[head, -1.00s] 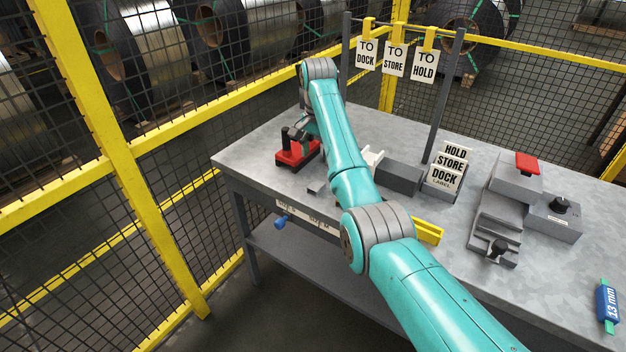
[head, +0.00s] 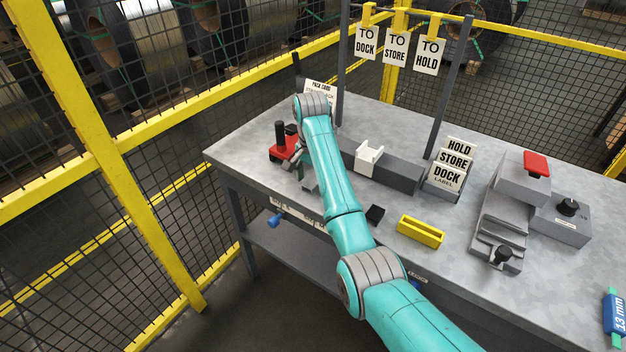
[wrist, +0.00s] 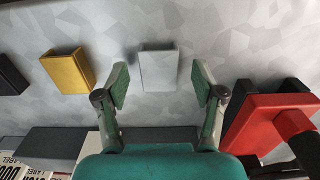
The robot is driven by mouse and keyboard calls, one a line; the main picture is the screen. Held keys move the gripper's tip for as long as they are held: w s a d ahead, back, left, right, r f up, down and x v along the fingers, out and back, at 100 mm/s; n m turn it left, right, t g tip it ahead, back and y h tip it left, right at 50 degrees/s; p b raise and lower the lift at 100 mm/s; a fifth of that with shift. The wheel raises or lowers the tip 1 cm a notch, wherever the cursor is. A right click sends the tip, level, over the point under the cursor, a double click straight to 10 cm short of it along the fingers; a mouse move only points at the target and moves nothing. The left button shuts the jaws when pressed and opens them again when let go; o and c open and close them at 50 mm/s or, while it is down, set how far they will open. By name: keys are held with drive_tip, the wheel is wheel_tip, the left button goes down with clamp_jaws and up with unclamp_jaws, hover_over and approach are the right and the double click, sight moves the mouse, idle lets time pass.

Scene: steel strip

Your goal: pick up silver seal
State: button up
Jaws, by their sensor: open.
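The silver seal (wrist: 158,68) is a small pale grey block on the table top, near the upper middle of the wrist view. In the head view it shows as a grey block (head: 310,184) beside my arm. My gripper (wrist: 160,82) is open and empty. Its two fingers appear on the left and right of the silver seal, with a gap on each side. How far above the table the fingertips are is hard to tell. In the head view my gripper (head: 298,168) is mostly hidden behind my wrist, near the red tool.
A red tool with black posts (wrist: 262,120) stands close to my right finger. A yellow block (wrist: 68,70) and a black block (wrist: 10,76) lie to the left. A grey rail with a white holder (head: 369,158), label cards (head: 448,170) and a yellow tray (head: 421,232) are also on the table.

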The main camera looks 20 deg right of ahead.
drive_tip(key=shift+f, duration=0.2)
drive_tip(key=shift+c, duration=0.3)
drive_tip(key=c, duration=1.1)
